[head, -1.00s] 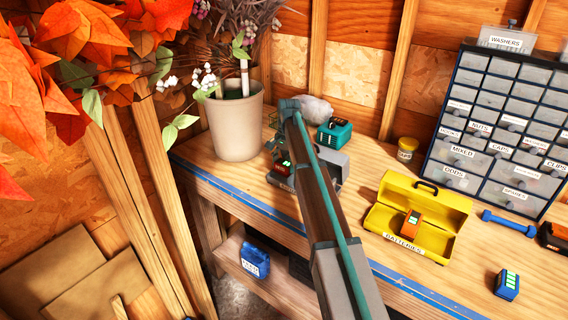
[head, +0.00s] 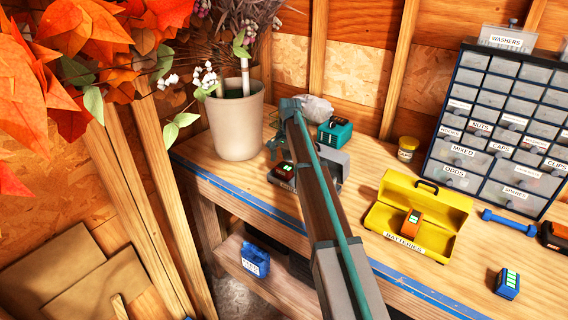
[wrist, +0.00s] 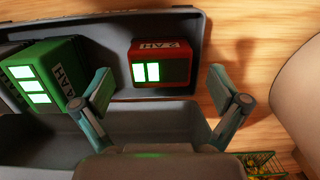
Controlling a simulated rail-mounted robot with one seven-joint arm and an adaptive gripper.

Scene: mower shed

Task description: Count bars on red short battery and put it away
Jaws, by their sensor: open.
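The red short battery (wrist: 161,66), marked 2 AH, shows two lit bars in the wrist view. It sits in a dark grey tray or case (wrist: 185,25); it also shows beside my arm in the head view (head: 286,171). My gripper (wrist: 160,82) is open, with one finger to each side of the red battery and nothing held. In the head view my arm hides part of the gripper and the case. A yellow box (head: 374,217) labelled BATTERIES stands open at right with an orange battery (head: 412,222) inside.
A green battery (wrist: 42,75) with three lit bars stands left of the red one. A plant pot (head: 237,120) stands close by at left. A teal item (head: 335,131) is behind the case. A blue battery (head: 507,283) lies front right. Drawers (head: 500,125) stand at back.

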